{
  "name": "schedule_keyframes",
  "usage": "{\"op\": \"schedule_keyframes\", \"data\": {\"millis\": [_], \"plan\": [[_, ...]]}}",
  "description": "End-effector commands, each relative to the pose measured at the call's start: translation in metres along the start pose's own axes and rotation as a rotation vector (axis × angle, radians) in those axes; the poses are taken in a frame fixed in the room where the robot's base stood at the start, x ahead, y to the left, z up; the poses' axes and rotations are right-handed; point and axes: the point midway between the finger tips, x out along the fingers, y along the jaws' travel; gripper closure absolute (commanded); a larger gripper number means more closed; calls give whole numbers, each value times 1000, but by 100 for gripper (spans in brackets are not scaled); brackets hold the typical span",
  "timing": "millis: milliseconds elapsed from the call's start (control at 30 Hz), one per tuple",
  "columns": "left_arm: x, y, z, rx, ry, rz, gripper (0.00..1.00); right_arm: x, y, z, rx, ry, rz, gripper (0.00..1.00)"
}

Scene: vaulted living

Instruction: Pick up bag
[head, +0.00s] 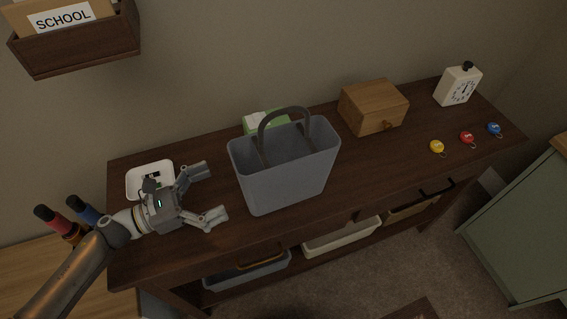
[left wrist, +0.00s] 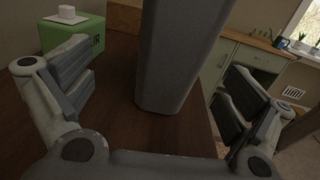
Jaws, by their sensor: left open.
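The bag (head: 285,175) is a grey open-topped tote with a dark arched handle (head: 286,122). It stands upright on the dark wooden console table (head: 385,185). My left gripper (head: 216,192) is open and empty, just left of the bag, with its fingers pointing toward it. In the left wrist view the bag (left wrist: 178,55) rises ahead between the spread fingers of my left gripper (left wrist: 165,92), with a gap on both sides. My right gripper is not in view.
A green tissue box (head: 256,122) stands behind the bag; it also shows in the left wrist view (left wrist: 88,38). A white tray (head: 136,182) lies behind my left gripper. Bottles (head: 84,209) stand left.

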Motion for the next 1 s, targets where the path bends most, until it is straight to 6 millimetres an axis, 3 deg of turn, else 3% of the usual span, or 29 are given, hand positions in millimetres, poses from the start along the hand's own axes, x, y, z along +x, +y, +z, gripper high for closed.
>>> {"op": "schedule_keyframes", "data": {"millis": [167, 400, 633, 800, 1000], "plan": [[0, -8, -6, 78, 20, -70, 0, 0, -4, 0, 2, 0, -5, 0], [38, -11, -5, 79, 18, -72, 0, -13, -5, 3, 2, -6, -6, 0], [56, -13, -6, 76, 18, -71, 0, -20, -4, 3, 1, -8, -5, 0], [81, -18, -6, 76, 18, -70, 0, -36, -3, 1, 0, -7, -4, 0], [101, -19, -11, 77, 19, -70, 0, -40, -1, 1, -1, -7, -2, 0]]}}
